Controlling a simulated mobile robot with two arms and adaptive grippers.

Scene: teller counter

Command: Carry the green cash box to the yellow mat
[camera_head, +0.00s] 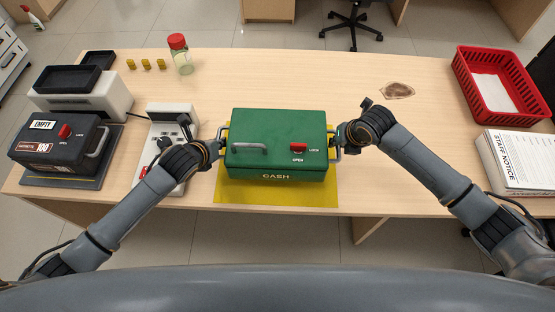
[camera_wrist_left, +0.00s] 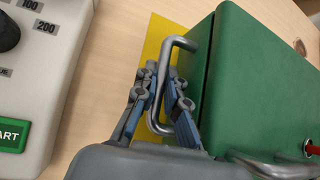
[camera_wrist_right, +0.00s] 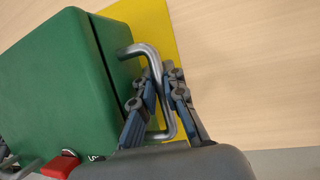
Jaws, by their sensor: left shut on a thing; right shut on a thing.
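The green cash box (camera_head: 275,135) is over the yellow mat (camera_head: 275,192), with the mat showing in front of it and a little at its sides. Whether the box touches the mat I cannot tell. My left gripper (camera_head: 221,143) is shut on the box's left side handle, a grey metal bar (camera_wrist_left: 168,85) in the left wrist view. My right gripper (camera_head: 337,141) is shut on the right side handle, which shows in the right wrist view (camera_wrist_right: 155,72). The lid is closed, with a red latch knob (camera_head: 298,147) and a front handle (camera_head: 250,149) on top.
A counting machine (camera_head: 163,130) stands close left of my left gripper. Further left are a dark cassette box (camera_head: 55,143) and black trays (camera_head: 69,79). A red-capped jar (camera_head: 180,58) stands behind. A red basket (camera_head: 499,91) and notice papers (camera_head: 520,160) are at right.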

